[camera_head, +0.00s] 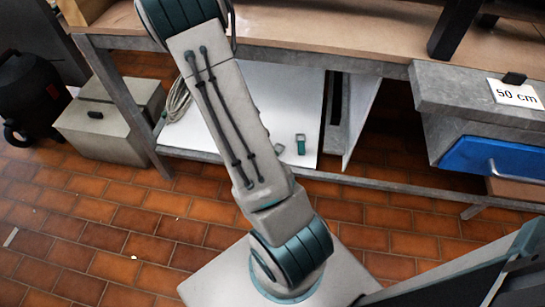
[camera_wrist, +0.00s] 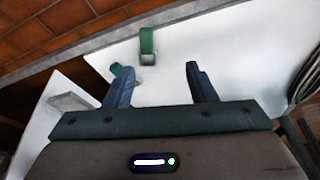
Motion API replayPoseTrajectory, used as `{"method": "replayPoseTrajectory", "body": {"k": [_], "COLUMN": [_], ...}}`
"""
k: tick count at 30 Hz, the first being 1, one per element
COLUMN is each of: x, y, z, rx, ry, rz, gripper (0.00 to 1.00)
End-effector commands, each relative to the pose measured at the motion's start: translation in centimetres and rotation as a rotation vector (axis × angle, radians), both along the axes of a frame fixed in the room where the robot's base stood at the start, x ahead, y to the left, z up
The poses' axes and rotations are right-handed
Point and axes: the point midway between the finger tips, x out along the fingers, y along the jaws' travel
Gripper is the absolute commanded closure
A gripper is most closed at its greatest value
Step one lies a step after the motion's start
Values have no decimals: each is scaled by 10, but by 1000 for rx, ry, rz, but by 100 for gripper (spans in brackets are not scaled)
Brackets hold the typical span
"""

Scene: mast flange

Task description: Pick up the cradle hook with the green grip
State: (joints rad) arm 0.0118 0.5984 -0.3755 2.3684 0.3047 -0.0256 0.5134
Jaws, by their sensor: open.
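In the wrist view, a hook-like piece with a green grip (camera_wrist: 147,42) and a grey end lies on the white board (camera_wrist: 230,45), near the board's front edge. It lies beyond my fingertips, slightly left of the middle of their gap, and apart from them. A second, teal-green piece (camera_wrist: 116,69) shows beside my left finger, partly hidden by it. My gripper (camera_wrist: 158,70) is open with nothing between its fingers.
The white shelf board lies under a workbench (camera_head: 330,30), with an upright panel (camera_head: 362,115) at its right. A coiled cable (camera_head: 177,102) lies at its left. A grey box (camera_head: 110,120) and blue drawer (camera_head: 490,160) flank the shelf. Tiled floor in front is mostly clear.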

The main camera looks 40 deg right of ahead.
Motion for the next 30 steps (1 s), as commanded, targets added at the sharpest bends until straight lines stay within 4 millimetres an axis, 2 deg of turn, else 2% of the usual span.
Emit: {"method": "replayPoseTrajectory", "body": {"k": [1, 4, 8, 18, 30], "x": [-3, -6, -8, 0, 5], "y": [-9, -23, -33, -55, -68], "z": [-14, -26, -37, -96, -122], "rx": [-23, -57, -77, -79, -78], "ry": [2, -7, -13, -12, -14], "rz": [-28, -72, -98, -100, -99], "gripper": [49, 49, 49, 49, 49]}}
